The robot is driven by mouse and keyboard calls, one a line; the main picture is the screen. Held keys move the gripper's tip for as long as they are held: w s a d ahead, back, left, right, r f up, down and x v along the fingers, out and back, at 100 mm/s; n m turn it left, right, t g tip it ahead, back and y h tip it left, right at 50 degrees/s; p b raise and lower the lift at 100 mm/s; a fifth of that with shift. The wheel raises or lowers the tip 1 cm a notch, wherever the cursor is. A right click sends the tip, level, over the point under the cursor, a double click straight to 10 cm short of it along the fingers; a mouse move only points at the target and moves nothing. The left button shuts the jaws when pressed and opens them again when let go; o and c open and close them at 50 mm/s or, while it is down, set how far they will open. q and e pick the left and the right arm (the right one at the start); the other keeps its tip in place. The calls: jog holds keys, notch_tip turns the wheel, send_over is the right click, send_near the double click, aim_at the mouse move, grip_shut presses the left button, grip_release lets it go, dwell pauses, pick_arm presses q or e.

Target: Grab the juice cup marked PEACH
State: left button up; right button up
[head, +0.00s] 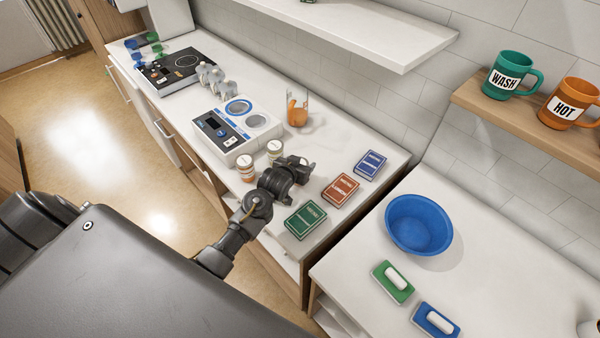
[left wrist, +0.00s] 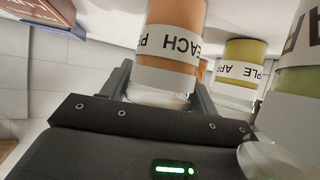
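The juice cup marked PEACH (left wrist: 172,40) fills the upper middle of the left wrist view, orange with a white label. My left gripper (left wrist: 165,88) has one finger on each side of it; I cannot tell whether the fingers press on it. In the head view, my left gripper (head: 303,166) is over the near counter, hiding most of what is at its fingers. An APPLE cup (left wrist: 240,52) stands behind to the right. Another labelled cup (left wrist: 295,95) is close at the right edge, partly cut off. Two small cups (head: 247,169) (head: 274,150) show left of the gripper, labels unreadable. My right gripper is out of view.
A white device (head: 235,133) and an orange cup-like thing (head: 297,112) stand behind the cups. Green (head: 305,219), red (head: 340,190) and blue (head: 370,165) boxes lie right of the gripper. A blue bowl (head: 418,224) is on the counter at right.

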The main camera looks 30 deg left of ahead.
pick_arm(q)
jog(key=c, duration=0.6)
jog(key=shift+r, duration=0.1)
jog(key=shift+r+b, duration=0.35)
jog(key=shift+b, duration=0.05)
notch_tip(320, 180, up, 2)
jog(key=shift+r+b, duration=0.15)
jog(key=shift+b, duration=0.7)
jog(key=w+r+b+v, duration=0.1)
jog(key=v, duration=1.6)
jog(key=shift+a+r, duration=0.3)
jog(key=shift+a, duration=0.5)
